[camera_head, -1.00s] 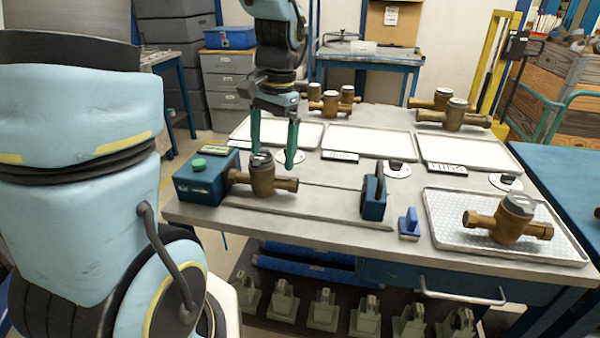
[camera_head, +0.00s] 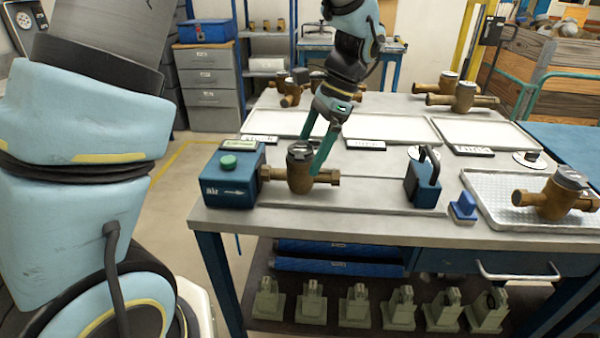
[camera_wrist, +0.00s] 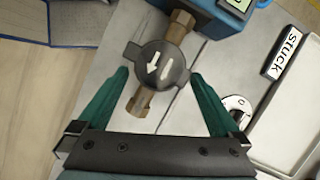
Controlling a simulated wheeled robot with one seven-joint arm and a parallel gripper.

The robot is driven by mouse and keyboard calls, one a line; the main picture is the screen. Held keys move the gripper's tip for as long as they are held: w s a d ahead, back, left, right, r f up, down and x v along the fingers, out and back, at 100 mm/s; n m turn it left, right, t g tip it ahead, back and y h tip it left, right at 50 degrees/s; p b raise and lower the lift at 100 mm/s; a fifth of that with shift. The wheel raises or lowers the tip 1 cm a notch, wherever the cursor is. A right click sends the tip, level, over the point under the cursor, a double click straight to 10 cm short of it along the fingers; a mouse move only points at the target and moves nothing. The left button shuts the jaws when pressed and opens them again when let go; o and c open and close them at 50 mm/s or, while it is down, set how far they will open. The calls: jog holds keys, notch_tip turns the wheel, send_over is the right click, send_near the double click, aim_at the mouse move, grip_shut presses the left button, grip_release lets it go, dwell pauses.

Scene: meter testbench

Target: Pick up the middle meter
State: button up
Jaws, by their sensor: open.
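A bronze meter (camera_head: 300,169) with a dark round cap sits at the blue "air" box on the bench front. It also shows in the wrist view (camera_wrist: 163,62), with a white arrow on its cap. My gripper (camera_head: 310,157) is open at this meter, one finger on each side of its body. In the wrist view both green fingertips (camera_wrist: 159,76) are beside the cap, with gaps. Another bronze meter (camera_head: 554,198) lies on the textured tray at right. More bronze meters (camera_head: 463,97) stand at the back. The frames do not make clear which one is the middle meter.
The blue box (camera_head: 228,180) with a green button adjoins the front meter's left end. A blue clamp block (camera_head: 423,180) and a small blue piece (camera_head: 464,207) stand to the right. Pale trays (camera_head: 385,130) with label plates lie behind, empty.

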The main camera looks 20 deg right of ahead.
aim_at(301, 171)
jog(key=p+x, duration=0.1)
jog(key=x, duration=0.4)
jog(key=shift+s, duration=0.1)
jog(key=shift+c, duration=0.2)
grip_shut()
dwell(0.5)
